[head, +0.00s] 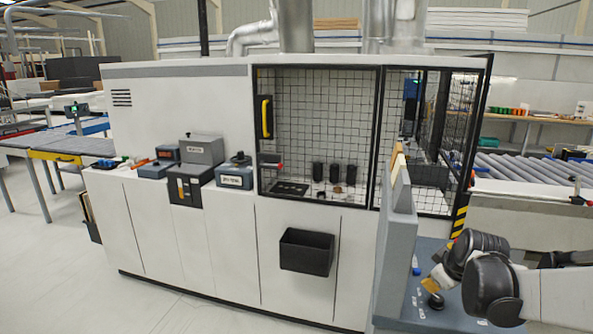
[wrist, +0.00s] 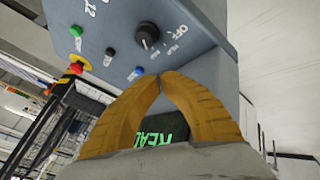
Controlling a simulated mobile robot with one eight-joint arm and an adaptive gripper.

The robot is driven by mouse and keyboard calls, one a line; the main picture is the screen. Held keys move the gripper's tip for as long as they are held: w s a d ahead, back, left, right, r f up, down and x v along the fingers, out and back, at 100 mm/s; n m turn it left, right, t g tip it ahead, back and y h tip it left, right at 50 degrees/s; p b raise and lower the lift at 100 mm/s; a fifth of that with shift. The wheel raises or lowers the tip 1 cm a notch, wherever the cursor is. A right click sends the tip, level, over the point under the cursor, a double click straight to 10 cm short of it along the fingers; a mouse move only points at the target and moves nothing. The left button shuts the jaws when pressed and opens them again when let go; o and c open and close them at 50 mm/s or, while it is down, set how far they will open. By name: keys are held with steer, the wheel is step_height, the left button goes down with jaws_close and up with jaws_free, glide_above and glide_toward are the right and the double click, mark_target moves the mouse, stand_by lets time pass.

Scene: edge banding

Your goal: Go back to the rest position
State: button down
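My gripper (head: 430,285) is at the lower right of the head view, above a blue-grey control panel (head: 390,284). In the wrist view its two orange fingers (wrist: 160,76) curve together and their tips meet, with nothing seen held between them. A black rotary knob (wrist: 147,36) with an "OFF" label sits on the panel just beyond the fingertips; it also shows in the head view (head: 436,301) close to the fingers. A green-lettered display (wrist: 160,134) shows between the fingers, partly hidden.
The panel carries a green button (wrist: 76,31), a blue button (wrist: 135,72) and a red-and-yellow emergency stop (wrist: 75,68). A large white machine (head: 180,90) with a mesh guard stands ahead. A black bin (head: 306,251) hangs on its front. The floor at left is clear.

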steer(key=s+a+m+b, duration=0.2)
steer(key=s+a, duration=0.3)
steer(key=s, duration=0.3)
steer(key=s+a+f+m+b, duration=0.1)
steer(key=s+a+m+b, duration=0.1)
steer(key=s+a, duration=0.3)
steer(key=s+a+f+m+b, duration=0.1)
steer(key=s+a, duration=0.4)
steer(key=s, duration=0.7)
steer(key=shift+s+a+m+y+b, duration=0.15)
steer(key=shift+s+m+y+b, duration=0.2)
steer(key=shift+m+b, duration=0.45)
steer(key=shift+s, duration=0.1)
